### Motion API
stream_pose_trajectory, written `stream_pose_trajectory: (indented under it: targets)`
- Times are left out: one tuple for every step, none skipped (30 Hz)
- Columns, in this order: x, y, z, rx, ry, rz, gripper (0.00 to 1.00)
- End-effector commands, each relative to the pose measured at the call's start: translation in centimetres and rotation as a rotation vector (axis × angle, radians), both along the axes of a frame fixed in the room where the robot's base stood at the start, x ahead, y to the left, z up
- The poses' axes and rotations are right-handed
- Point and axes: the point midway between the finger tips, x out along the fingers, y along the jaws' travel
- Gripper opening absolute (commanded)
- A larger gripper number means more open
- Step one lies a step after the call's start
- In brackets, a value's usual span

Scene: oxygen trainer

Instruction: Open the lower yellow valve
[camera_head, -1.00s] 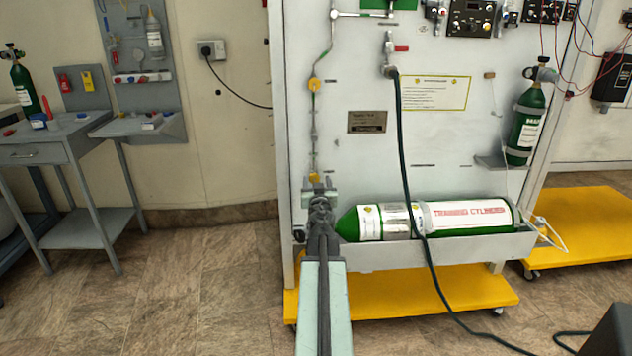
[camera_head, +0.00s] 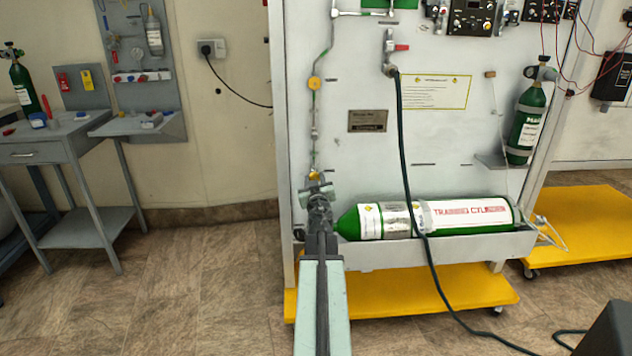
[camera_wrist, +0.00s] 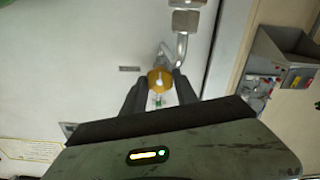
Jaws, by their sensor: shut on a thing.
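The lower yellow valve (camera_head: 314,175) is a small round knob on the thin pipe at the left side of the white panel. In the wrist view the yellow knob (camera_wrist: 160,82) sits between the two dark fingers, with a pale handle mark across its face. My gripper (camera_head: 317,186) is shut on this knob, one finger on each side (camera_wrist: 160,92). In the head view the gripper body hides the knob's lower part. The upper yellow valve (camera_head: 314,83) is higher on the same pipe, apart from my gripper.
A green training cylinder (camera_head: 375,221) lies in a tray just right of my arm. A dark green hose (camera_head: 402,150) hangs in front of the panel. The panel's left edge (camera_head: 276,150) is close to my gripper. A grey tool table (camera_head: 60,140) stands at left; the floor between is clear.

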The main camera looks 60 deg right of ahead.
Motion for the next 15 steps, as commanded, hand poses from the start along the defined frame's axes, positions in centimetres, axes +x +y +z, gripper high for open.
stream_pose_trajectory:
  targets:
    - [-0.07,-0.06,-0.01,-0.008,0.01,-0.002,0.0]
    - [-0.08,-0.07,0.0,-0.009,0.013,-0.002,0.0]
    - [-0.1,-0.08,-0.01,-0.01,0.015,-0.002,0.0]
    - [-0.1,-0.09,0.0,-0.01,0.014,-0.002,0.0]
    - [-0.11,-0.1,-0.01,-0.01,0.014,-0.003,0.0]
    - [-0.13,-0.11,-0.01,-0.01,0.014,-0.003,0.0]
    - [-0.14,-0.11,0.0,-0.01,0.014,-0.003,0.0]
    - [-0.15,-0.12,-0.01,-0.01,0.014,-0.003,0.0]
    - [-0.16,-0.13,-0.01,-0.01,0.014,-0.003,0.41]
    - [-0.16,-0.13,-0.01,-0.01,0.014,-0.004,0.49]
    - [-0.16,-0.13,-0.01,-0.01,0.014,-0.004,0.57]
    - [-0.16,-0.13,-0.01,-0.009,0.013,-0.003,0.57]
    - [-0.17,-0.14,0.0,-0.009,0.013,-0.003,0.57]
    - [-0.17,-0.14,0.0,-0.009,0.013,-0.003,0.57]
    - [-0.17,-0.14,0.0,-0.009,0.012,-0.003,0.57]
